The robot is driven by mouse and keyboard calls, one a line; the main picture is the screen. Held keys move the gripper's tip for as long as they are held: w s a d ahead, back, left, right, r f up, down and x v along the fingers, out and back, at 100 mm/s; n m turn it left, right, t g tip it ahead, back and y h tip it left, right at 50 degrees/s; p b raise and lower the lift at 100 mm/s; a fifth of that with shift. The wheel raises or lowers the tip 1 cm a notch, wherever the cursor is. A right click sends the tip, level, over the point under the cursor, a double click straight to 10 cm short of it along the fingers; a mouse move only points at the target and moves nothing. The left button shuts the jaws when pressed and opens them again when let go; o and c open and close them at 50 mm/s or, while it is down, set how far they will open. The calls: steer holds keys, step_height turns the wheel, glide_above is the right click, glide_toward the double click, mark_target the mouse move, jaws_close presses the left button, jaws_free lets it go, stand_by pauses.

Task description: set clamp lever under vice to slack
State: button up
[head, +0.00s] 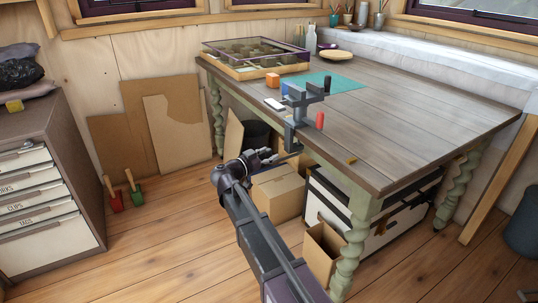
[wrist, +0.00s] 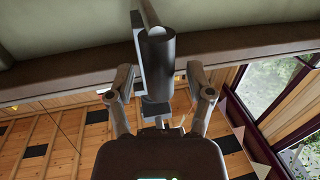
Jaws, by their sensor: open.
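The grey vice (head: 300,100) is clamped on the near left edge of the workbench. Its clamp (head: 290,138) hangs below the edge, and a thin dark bar, seemingly the clamp lever (head: 291,157), slopes beneath it. My gripper (head: 272,156) is just left of this bar, below the tabletop. In the wrist view, my gripper (wrist: 160,78) is open, with one finger on each side of a dark grey cylinder (wrist: 157,60). The cylinder is probably part of the clamp or its lever; I cannot tell which. No contact is clear.
A green leg (head: 355,235) is right of my arm. A red object (head: 320,120) and orange block (head: 272,80) are on top. The floor at left is mostly clear.

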steer(key=shift+c, duration=0.2)
jaws_close()
